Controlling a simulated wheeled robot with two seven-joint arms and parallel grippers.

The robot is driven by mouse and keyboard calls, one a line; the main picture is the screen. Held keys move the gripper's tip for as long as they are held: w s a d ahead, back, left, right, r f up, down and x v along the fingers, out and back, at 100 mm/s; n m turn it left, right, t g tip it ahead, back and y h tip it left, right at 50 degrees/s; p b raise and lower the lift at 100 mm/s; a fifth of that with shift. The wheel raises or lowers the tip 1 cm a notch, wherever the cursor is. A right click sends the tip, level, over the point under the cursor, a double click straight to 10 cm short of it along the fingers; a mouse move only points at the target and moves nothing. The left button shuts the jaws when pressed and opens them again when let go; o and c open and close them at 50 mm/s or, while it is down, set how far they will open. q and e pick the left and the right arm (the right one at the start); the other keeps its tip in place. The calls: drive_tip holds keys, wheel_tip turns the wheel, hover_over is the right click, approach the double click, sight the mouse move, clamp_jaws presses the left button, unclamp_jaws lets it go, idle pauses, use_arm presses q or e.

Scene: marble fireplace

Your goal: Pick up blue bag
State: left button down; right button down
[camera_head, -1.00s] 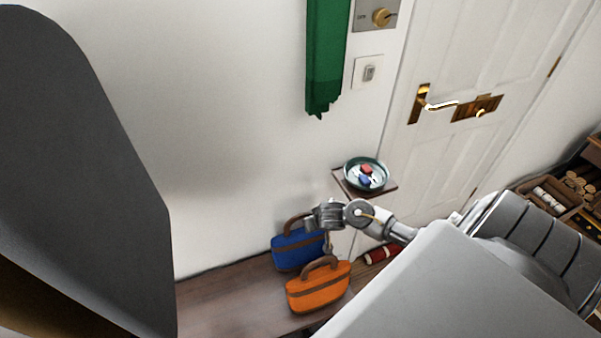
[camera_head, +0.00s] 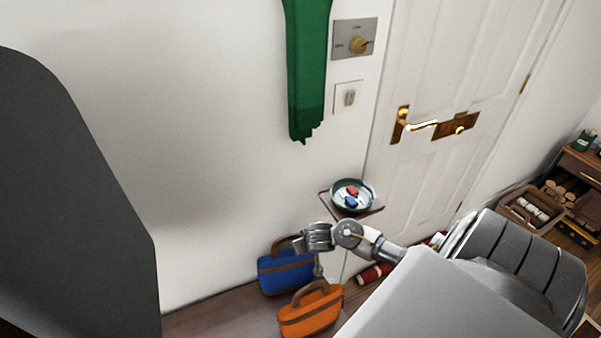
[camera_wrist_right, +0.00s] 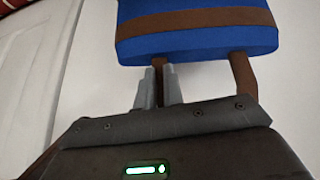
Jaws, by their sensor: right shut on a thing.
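The blue bag (camera_head: 284,273) has a brown band and a brown handle. In the head view it is at the wall, behind and left of the orange bag (camera_head: 311,311). My right gripper (camera_head: 303,244) is at its handle. In the right wrist view, the blue bag (camera_wrist_right: 197,42) fills the top, and my right gripper's fingers (camera_wrist_right: 158,88) are shut on one side of its brown handle (camera_wrist_right: 243,75). I cannot tell whether the bag is clear of the bench. My left gripper is not in view.
The wooden bench (camera_head: 215,317) has bare room left of the bags. A small shelf with a bowl (camera_head: 352,195) is just above my right wrist. A red rolled thing (camera_head: 374,274) lies right of the bags. A white door (camera_head: 440,80) stands at the right.

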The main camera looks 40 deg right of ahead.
wheel_tip(320, 180, up, 9)
drive_tip(key=p, duration=0.4)
idle(0.6)
